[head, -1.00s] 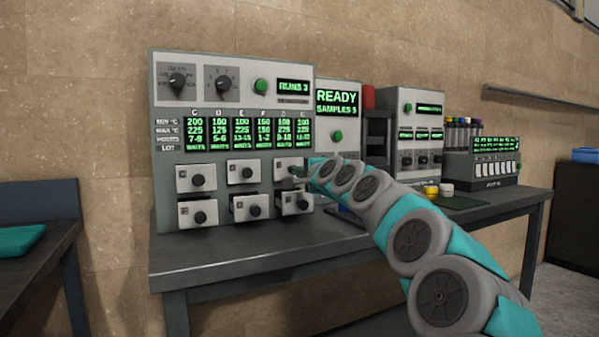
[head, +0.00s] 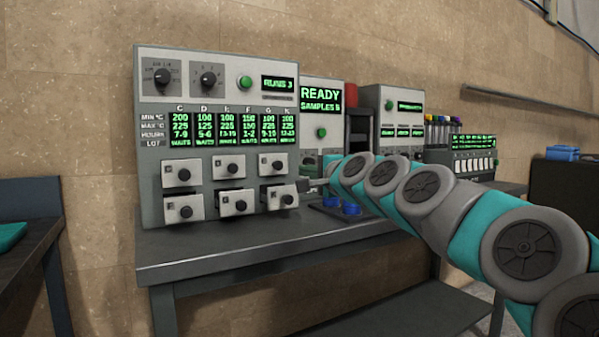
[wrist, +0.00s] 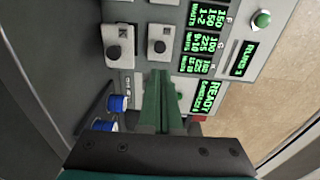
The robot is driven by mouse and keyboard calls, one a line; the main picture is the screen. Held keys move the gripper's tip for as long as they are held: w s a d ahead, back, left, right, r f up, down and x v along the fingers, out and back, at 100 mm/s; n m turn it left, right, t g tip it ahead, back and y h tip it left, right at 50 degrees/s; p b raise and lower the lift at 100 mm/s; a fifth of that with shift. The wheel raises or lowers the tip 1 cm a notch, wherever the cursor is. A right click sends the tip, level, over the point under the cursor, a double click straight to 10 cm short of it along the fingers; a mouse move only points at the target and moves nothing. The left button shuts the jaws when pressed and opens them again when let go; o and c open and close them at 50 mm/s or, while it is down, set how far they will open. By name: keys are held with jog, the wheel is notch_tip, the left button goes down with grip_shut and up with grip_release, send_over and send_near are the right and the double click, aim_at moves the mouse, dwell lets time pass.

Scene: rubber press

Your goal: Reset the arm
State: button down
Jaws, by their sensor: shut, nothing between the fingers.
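My gripper (wrist: 162,98) is shut and empty in the wrist view, its two green fingers together. In the head view, my teal and grey arm reaches in from the lower right, and my gripper (head: 312,184) is at the right edge of the grey control cabinet (head: 215,60), close to the lower right drawer (head: 279,197). I cannot tell from this view whether it touches the cabinet. The cabinet's drawers with black knobs are in two rows; the lower ones stick out a little.
A machine with a READY screen (head: 321,94) stands right of the cabinet. Blue-topped items (head: 351,208) sit on the dark table (head: 230,249) beside my arm; they also show in the wrist view (wrist: 118,103). A grey instrument (head: 398,110) stands farther right. The table's front is clear.

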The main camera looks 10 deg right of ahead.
jog(key=s+a+f+n+g, duration=0.4)
jog(key=s+a+f+n, duration=0.15)
jog(key=s+f, duration=0.45)
jog(key=s+a+f+n+g, duration=0.5)
jog(key=s+f, duration=0.3)
jog(key=f, duration=0.4)
jog(key=s+d+f+n+g+h, duration=0.1)
jog(key=s+d+f+g, duration=0.1)
jog(key=s+f, duration=0.5)
jog(key=s+d+f+n+g+h, duration=0.2)
jog(key=s+f, duration=0.5)
jog(key=s, duration=0.7)
jog(key=s+d+f+n+g+h, duration=0.1)
jog(key=s+d+f+g, duration=0.3)
jog(key=s, duration=0.6)
notch_tip(320, 180, down, 3)
jog(key=shift+s+r+g+h, duration=0.1)
jog(key=shift+s+g+h, duration=0.15)
jog(key=shift+g, duration=0.65)
jog(key=shift+w+d+n, duration=0.1)
jog(key=shift+n, duration=0.15)
